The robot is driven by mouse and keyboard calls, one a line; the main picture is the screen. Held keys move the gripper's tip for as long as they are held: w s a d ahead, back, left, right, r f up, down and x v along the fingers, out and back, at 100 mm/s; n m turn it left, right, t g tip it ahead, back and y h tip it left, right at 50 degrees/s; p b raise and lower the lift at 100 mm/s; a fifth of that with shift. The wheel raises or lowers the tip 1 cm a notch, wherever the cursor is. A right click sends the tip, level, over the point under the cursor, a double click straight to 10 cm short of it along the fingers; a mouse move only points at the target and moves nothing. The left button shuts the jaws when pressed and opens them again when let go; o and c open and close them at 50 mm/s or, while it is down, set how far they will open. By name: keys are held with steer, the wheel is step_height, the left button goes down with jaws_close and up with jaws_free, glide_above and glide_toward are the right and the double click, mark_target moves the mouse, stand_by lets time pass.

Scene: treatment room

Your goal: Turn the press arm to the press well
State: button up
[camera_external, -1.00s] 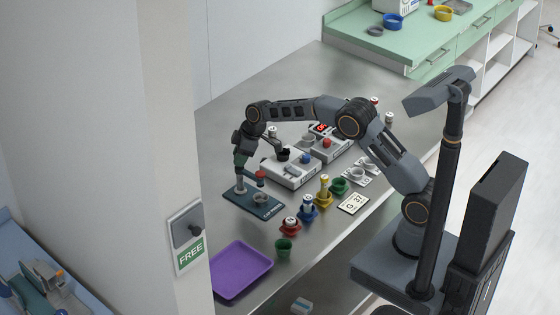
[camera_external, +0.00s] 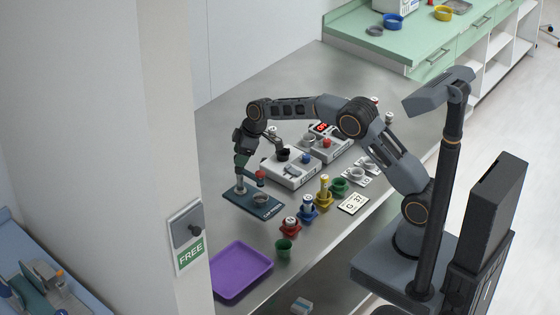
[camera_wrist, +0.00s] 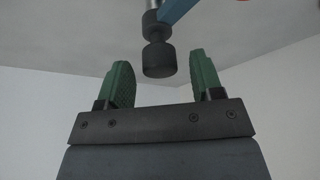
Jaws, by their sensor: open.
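The press has a dark blue base plate (camera_external: 262,211) on the steel bench, with a grey ring-shaped press well (camera_external: 261,198) on it. A short post stands at the plate's left end. The blue press arm (camera_wrist: 180,8) shows at the top of the wrist view, with a dark rounded knob (camera_wrist: 158,58) beside it. A red tip (camera_external: 260,174) shows near the post in the outside view. My gripper (camera_external: 241,163) is above the post end. In the wrist view, my green fingers (camera_wrist: 160,80) are apart, with the knob between and beyond them; contact is not visible.
A purple tray (camera_external: 240,268) lies at the front left. Red, blue and yellow holders with vials and a green cup (camera_external: 283,248) stand right of the press. A white device (camera_external: 290,170) with a dark cup and another with a red display (camera_external: 328,142) stand behind.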

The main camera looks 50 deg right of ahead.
steer(key=b+v, duration=0.1)
steer(key=v, duration=1.2)
steer(key=s+d+f+m+g+h, duration=0.1)
steer(key=s+d+f+m, duration=0.1)
steer(key=s+f+m, duration=0.25)
steer(key=s+d+m+t+h, duration=0.1)
steer(key=s+d+m, duration=0.1)
steer(key=s, duration=1.2)
steer(key=s+d+m+h, duration=0.1)
steer(key=s+d, duration=0.3)
steer(key=s, duration=1)
steer(key=shift+s+d+r+m+t, duration=0.15)
steer(key=shift+s+d+m+t, duration=0.2)
steer(key=shift+m, duration=0.4)
steer(key=shift+a, duration=0.1)
